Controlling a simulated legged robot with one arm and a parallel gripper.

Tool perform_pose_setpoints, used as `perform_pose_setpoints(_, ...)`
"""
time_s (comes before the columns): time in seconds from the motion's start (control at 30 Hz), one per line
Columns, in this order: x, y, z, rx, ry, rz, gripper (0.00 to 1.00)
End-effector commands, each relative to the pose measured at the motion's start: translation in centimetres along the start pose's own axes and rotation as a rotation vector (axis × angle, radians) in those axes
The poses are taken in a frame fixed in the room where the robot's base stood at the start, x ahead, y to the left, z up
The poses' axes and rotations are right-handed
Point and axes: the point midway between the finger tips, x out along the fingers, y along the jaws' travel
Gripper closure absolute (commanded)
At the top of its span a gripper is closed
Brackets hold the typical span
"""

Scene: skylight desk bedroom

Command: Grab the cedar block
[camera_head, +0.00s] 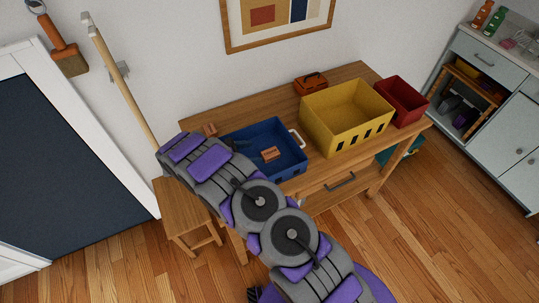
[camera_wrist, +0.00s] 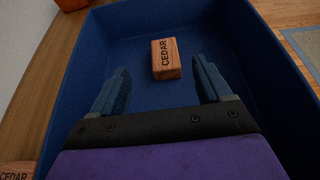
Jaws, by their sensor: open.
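A small reddish-brown wooden block labelled CEDAR (camera_wrist: 166,58) lies on the floor of the blue bin (camera_wrist: 262,75). In the head view the same block (camera_head: 270,153) shows inside the blue bin (camera_head: 292,163) on the desk. My gripper (camera_wrist: 160,72) is open and empty in the wrist view. Its two blue fingers are spread left and right, with the block ahead between their tips and apart from both. A second block labelled CEDAR (camera_wrist: 15,173) is partly visible outside the bin, at the wrist view's lower left. In the head view my fingers are hard to make out.
The wooden desk (camera_head: 235,110) also bears a small block (camera_head: 210,130) left of the blue bin, an orange toolbox (camera_head: 310,83), a yellow crate (camera_head: 345,112) and a red bin (camera_head: 402,100). The blue bin's walls surround the block. A stool (camera_head: 178,205) stands left.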

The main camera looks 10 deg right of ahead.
Motion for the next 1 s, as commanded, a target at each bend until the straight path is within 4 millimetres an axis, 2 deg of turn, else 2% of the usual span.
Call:
perform_pose_setpoints(0.1, 2.2, -0.1, -0.1, 0.001, 0.002, -0.003, 0.22)
perform_pose_setpoints(0.23, 4.2, 0.0, -0.1, 0.003, 0.003, -0.003, 0.22)
perform_pose_setpoints(0.53, 6.4, -0.2, -0.2, 0.002, -0.001, -0.003, 0.22)
perform_pose_setpoints(0.8, 10.0, -0.5, -0.6, 0.001, 0.002, -0.002, 0.22)
perform_pose_setpoints(1.0, 10.7, -0.4, -0.4, 0.002, 0.001, -0.001, 0.22)
